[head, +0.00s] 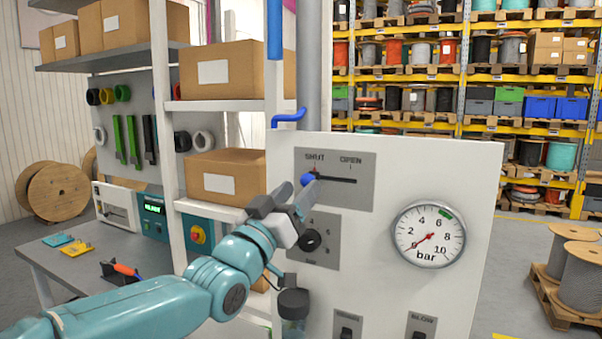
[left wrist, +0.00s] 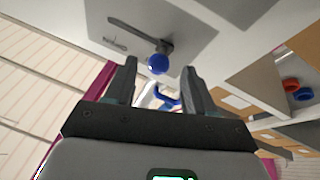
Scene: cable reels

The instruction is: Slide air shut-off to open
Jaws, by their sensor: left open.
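The air shut-off is a slider with a blue ball knob (head: 307,180) on a grey plate (head: 358,192). The plate has a dark horizontal slot marked SHUT at left and OPEN at right. The knob is at the SHUT end. My left gripper (head: 288,198) is open, just below and left of the knob in the head view. In the left wrist view the blue knob (left wrist: 158,63) is just beyond and between the open fingertips (left wrist: 160,72). Nothing is held. Any contact with the knob cannot be made out. My right gripper is not in view.
A black rotary knob (head: 310,240) is below the slider. A pressure gauge (head: 429,235), its needle near 0, is at right on the white panel (head: 480,180). A blue valve handle (head: 289,118) is above. Shelves with cardboard boxes (head: 228,176) stand at left.

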